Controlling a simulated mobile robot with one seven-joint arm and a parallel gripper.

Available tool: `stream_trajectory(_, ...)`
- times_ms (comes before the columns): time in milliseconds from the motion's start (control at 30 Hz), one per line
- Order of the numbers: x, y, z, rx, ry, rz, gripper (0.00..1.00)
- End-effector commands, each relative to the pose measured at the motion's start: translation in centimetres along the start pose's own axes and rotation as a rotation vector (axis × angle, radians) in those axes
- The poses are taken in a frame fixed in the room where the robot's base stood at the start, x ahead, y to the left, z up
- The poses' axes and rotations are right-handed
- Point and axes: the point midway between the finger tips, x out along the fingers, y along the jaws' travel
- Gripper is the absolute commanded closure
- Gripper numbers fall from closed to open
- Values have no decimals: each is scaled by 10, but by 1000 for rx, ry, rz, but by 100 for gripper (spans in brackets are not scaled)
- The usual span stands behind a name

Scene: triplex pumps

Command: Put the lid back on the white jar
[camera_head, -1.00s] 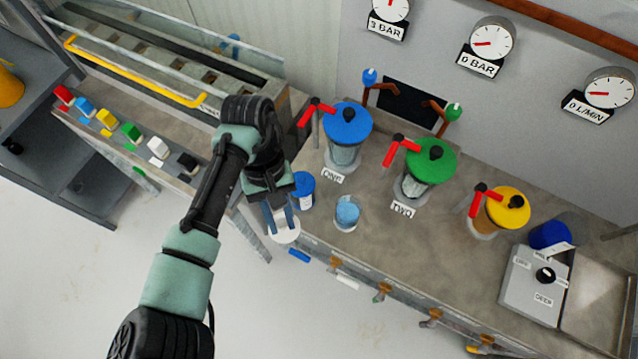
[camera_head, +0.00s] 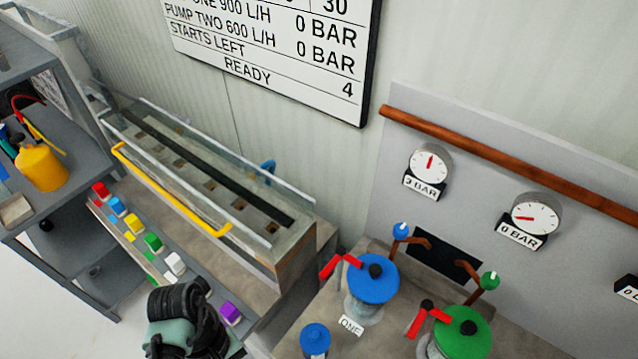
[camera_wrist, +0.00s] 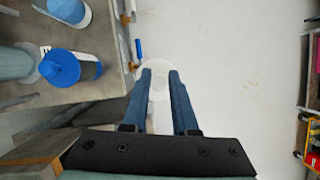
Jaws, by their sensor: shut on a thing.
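My gripper (camera_wrist: 160,82) shows in the wrist view with its two blue fingers close together, shut on a pale white round disc (camera_wrist: 157,73) that looks like the lid. The disc is held over bare floor, just right of the bench edge. No open white jar can be made out in either current view. In the head view only my arm shows at the bottom; my gripper and the disc are out of frame.
A blue-topped canister (camera_wrist: 78,68) stands on the bench (camera_wrist: 112,75), left of my gripper; it also shows in the head view (camera_head: 315,341). A blue cup (camera_wrist: 68,10) stands beyond it. Blue-lidded (camera_head: 373,280) and green-lidded (camera_head: 463,330) pump vessels stand rightward.

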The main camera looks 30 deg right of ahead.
Motion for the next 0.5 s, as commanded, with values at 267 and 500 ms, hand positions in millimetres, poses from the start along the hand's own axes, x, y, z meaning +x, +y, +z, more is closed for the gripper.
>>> stream_trajectory(267, 58, -34, 48, -259, -2, 112, 100)
stream_trajectory(500, 101, -22, 100, -506, -1, 215, 100)
